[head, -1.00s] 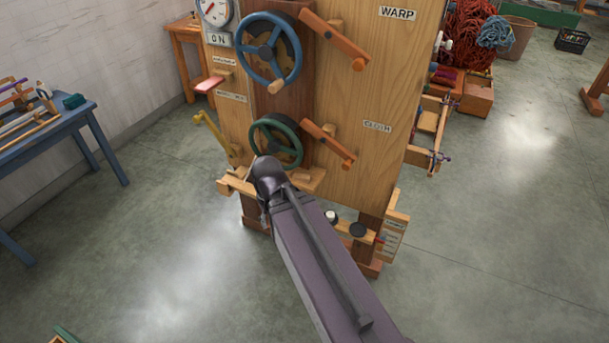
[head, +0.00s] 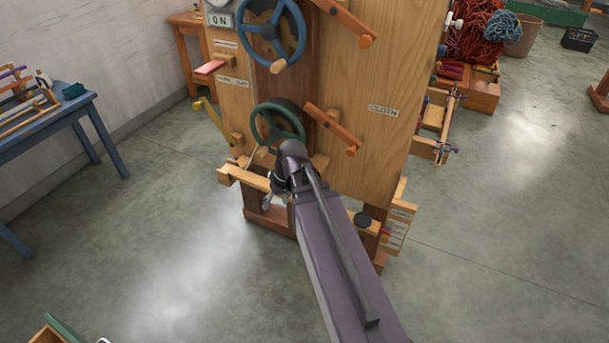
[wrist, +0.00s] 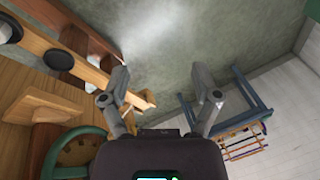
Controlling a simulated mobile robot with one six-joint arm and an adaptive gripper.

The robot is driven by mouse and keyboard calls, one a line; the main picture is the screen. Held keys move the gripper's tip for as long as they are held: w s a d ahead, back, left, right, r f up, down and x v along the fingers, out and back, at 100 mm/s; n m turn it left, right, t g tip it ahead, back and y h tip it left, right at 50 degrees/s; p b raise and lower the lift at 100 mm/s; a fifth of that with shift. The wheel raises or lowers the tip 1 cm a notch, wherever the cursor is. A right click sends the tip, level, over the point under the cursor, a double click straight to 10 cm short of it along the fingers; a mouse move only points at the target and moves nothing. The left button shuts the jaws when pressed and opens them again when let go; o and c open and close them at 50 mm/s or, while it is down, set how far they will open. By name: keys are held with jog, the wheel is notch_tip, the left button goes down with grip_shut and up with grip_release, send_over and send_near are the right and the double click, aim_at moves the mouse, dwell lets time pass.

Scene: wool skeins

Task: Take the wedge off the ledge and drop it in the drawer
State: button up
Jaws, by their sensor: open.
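My gripper (head: 268,198) is open and empty, in front of the wooden machine, below the green handwheel (head: 277,124). A small wooden ledge (head: 320,161) juts from the machine right of the green wheel, partly behind my arm. In the wrist view a pale wooden piece (wrist: 52,103) lies left of the fingers, apart from them; I cannot tell whether it is the wedge. A box with a green edge (head: 62,328) is cut off at bottom left; I cannot tell whether it is the drawer.
A wooden rail (head: 245,178) crosses the machine's front near my gripper; black round knobs show on it in the wrist view. Orange levers (head: 332,128) and a yellow lever (head: 216,122) stick out nearby. A blue table (head: 75,108) stands left, with open floor before it.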

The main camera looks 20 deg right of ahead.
jog(key=w+d+f+n+t+y+b, duration=0.25)
jog(key=w+d+f+t+b, duration=0.2)
jog(key=d+b, duration=0.4)
jog(key=w+d+f+n+t+y+b, duration=0.2)
jog(key=w+d+f+t+y+b, duration=0.15)
jog(key=w+d+b, duration=0.5)
jog(key=s+d+r+t, duration=0.1)
jog(key=d+r+t, duration=0.1)
jog(key=d, duration=0.8)
jog(key=shift+s+d+r+n+p, duration=0.15)
jog(key=shift+s+r+n+p, duration=0.25)
jog(key=shift+n+p, duration=0.05)
jog(key=shift+w+f, duration=0.1)
jog(key=shift+b+x, duration=1.3)
jog(key=shift+x, duration=2.95)
